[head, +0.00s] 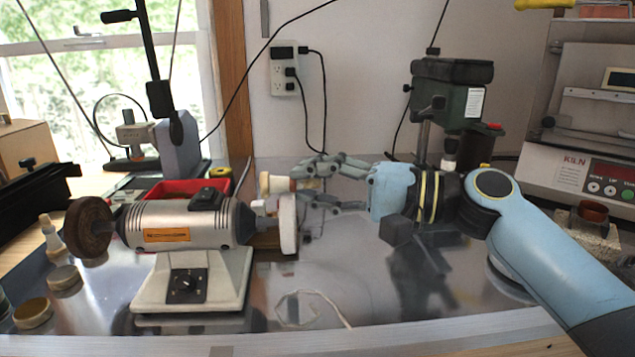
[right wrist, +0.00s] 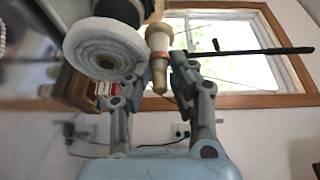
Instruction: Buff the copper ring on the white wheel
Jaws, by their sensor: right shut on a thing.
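The white wheel (head: 288,224) is on the right end of the silver buffing motor (head: 180,222). In the right wrist view the wheel (right wrist: 88,48) is a fluffy disc at upper left. My right gripper (head: 322,184) comes in from the right and is shut on a cream, tapered ring holder (head: 272,183) with a tan tip. The holder (right wrist: 159,38) shows between the fingers in the wrist view, with a thin copper-coloured band, likely the copper ring (right wrist: 159,55). The band is close beside the wheel's edge; I cannot tell whether they touch. My left gripper is out of view.
A brown wheel (head: 89,225) is on the motor's left end. A red tray (head: 190,188) is behind the motor. Round tins (head: 33,313) stand at left. A dark drill press (head: 450,85) is behind my right arm. A cord (head: 318,297) lies on the front bench.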

